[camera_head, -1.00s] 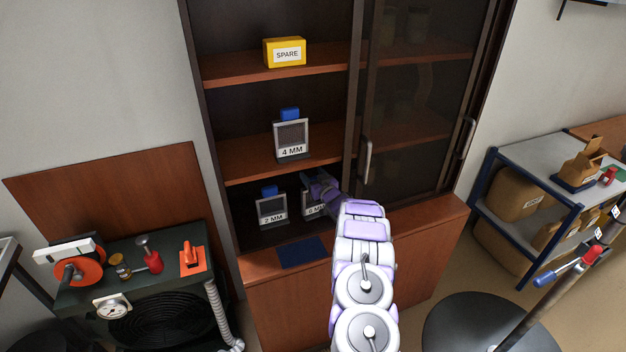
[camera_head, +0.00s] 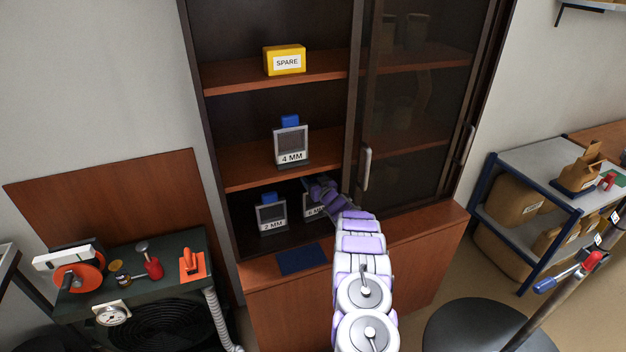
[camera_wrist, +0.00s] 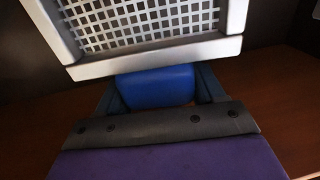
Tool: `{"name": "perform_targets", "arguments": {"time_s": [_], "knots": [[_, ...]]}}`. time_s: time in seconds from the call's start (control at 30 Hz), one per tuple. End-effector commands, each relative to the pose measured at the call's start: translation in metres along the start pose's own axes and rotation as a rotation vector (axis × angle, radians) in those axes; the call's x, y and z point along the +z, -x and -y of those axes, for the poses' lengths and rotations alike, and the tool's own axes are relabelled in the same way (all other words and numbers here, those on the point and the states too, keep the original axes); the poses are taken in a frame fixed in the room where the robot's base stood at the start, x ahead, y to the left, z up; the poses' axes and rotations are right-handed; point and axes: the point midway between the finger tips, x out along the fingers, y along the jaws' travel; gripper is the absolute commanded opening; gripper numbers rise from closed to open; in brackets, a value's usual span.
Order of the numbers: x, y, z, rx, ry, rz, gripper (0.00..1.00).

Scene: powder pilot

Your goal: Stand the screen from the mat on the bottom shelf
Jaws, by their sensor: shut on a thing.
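My gripper (camera_head: 318,187) is inside the bottom compartment of the cabinet, shut on the blue handle (camera_wrist: 155,87) of a screen. This screen (camera_head: 313,211) has a pale frame and square mesh (camera_wrist: 150,22); its label is partly hidden and not clearly readable. It appears roughly upright at or just above the bottom shelf (camera_head: 291,236); I cannot tell whether it touches. Another screen, apparently labelled 2 MM (camera_head: 271,214), stands upright to its left with a small gap. The dark blue mat (camera_head: 302,259) lies bare on the ledge in front.
A 4 MM screen (camera_head: 291,146) stands on the middle shelf and a yellow SPARE box (camera_head: 284,60) on the upper shelf. The sliding glass door (camera_head: 411,125) covers the cabinet's right side, close to my arm. A dark bench with tools (camera_head: 140,285) stands at left.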

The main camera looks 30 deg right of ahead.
Motion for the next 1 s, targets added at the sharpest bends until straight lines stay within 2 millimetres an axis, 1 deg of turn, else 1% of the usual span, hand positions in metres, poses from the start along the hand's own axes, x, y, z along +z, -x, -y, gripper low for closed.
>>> {"name": "perform_targets", "arguments": {"time_s": [0.5, 0.53, 0.8, 0.83, 1.0], "knots": [[0.0085, -0.0002, -0.0002, 0.0, 0.0, -0.001, 0.0], [0.0084, -0.0002, -0.0002, 0.0, 0.0, -0.001, 0.7], [0.0089, -0.0004, -0.0003, 0.0, 0.0, 0.0, 0.95], [0.0089, -0.0004, -0.0003, 0.0, 0.0, 0.0, 0.98], [0.0095, -0.0003, -0.0003, 0.0, 0.0, 0.001, 0.98]]}}
